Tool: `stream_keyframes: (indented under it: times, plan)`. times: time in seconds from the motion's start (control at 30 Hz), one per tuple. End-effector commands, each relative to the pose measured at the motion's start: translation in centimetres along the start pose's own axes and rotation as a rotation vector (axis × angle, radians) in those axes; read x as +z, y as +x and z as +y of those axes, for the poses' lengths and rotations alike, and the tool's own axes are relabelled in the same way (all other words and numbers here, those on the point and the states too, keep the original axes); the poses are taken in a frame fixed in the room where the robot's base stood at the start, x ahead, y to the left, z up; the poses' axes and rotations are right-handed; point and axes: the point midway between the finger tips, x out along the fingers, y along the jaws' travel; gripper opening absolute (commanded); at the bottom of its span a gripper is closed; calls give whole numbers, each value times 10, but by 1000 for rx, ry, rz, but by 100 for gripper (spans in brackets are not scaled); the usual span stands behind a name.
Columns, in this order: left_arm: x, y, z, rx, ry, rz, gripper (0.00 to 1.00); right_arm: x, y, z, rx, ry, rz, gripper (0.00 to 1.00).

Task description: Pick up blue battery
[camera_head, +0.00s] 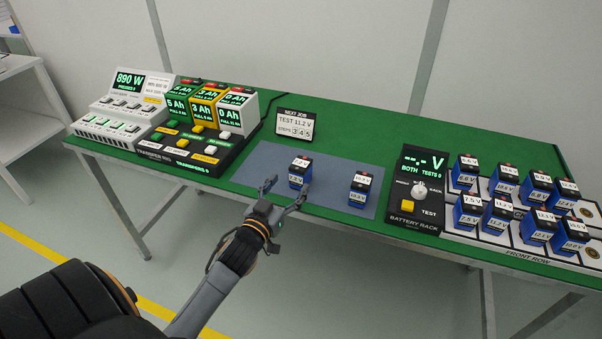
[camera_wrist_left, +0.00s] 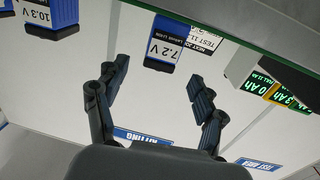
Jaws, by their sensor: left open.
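Several blue batteries with dark tops and white voltage labels are in view. One battery marked 7.2 V (camera_head: 300,174) stands upright on the grey-blue mat (camera_head: 260,165); it also shows upside down in the left wrist view (camera_wrist_left: 169,32). A second, marked 10.3 V (camera_head: 359,191), stands to its right, and also appears in the left wrist view (camera_wrist_left: 50,20). My left gripper (camera_head: 286,190) is open and empty. Its fingers point at the 7.2 V battery from the near side, with a gap. The battery lies between the finger lines in the wrist view (camera_wrist_left: 158,79). My right gripper is not in view.
A battery rack (camera_head: 413,221) with several blue batteries in two rows stands at the right. A transfer console (camera_head: 190,145) and a white 890 W unit (camera_head: 110,120) stand at the left. A NEXT JOB sign (camera_head: 295,125) reads TEST 11.2 V. The green table's front edge lies under my forearm.

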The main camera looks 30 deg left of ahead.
Motion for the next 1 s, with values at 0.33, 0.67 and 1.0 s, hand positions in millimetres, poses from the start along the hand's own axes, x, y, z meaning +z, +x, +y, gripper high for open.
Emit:
stream_keyframes:
  times: [0.33,0.67,1.0]
  plan:
    - [0,37,0,0,1,-1,70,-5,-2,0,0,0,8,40]
    - [0,81,-1,-1,0,-2,70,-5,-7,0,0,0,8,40]
    - [1,84,-1,0,0,-2,58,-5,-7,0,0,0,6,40]
